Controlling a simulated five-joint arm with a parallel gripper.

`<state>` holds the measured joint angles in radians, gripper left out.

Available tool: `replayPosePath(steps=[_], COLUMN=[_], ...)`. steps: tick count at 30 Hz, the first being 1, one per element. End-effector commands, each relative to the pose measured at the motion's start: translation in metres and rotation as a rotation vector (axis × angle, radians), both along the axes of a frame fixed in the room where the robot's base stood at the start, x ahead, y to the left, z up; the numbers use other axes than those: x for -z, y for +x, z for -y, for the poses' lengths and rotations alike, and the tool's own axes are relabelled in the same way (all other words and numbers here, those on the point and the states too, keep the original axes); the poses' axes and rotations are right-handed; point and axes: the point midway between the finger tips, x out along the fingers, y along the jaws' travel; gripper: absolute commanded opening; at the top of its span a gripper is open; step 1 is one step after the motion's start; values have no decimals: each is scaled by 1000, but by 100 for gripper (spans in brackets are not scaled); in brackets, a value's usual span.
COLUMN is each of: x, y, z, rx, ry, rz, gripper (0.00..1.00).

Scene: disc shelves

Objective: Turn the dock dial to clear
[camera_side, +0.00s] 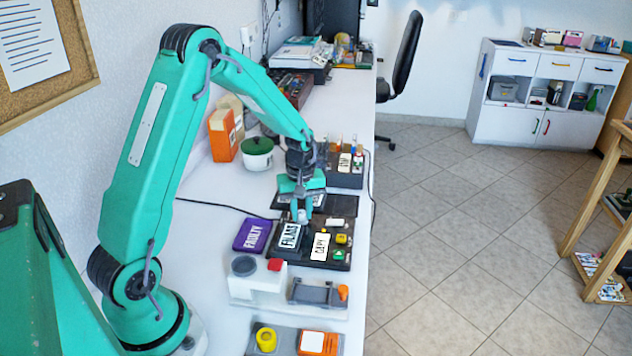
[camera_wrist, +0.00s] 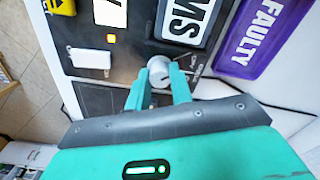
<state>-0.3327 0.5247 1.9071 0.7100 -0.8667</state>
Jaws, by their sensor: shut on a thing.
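The dock (camera_side: 305,262) is a black panel on the white bench, bearing labelled cases and small controls. Its dial is a round pale grey knob (camera_wrist: 157,64) with a dark mark on its face, near the panel's edge in the wrist view. My gripper (camera_wrist: 160,75) is shut on the dial, one finger on each side. In the side view my gripper (camera_side: 301,214) reaches down to the dock's far part, and the fingers mostly hide the dial. Tiny lettering beside the dial is too small to read.
A purple case marked FAULTY (camera_side: 252,235) lies left of the dock. A white device (camera_side: 258,284) stands in front, and a green-lidded pot (camera_side: 257,155) behind left.

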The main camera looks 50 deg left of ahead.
Motion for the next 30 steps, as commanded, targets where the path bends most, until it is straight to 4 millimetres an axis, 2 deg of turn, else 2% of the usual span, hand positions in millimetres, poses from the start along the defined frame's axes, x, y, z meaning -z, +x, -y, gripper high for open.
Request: replayPosePath(steps=[8,30], x=[-1,-1], y=[0,0], z=[0,0], rx=[201,900], ry=[0,1], rz=[0,1], gripper=[0,0])
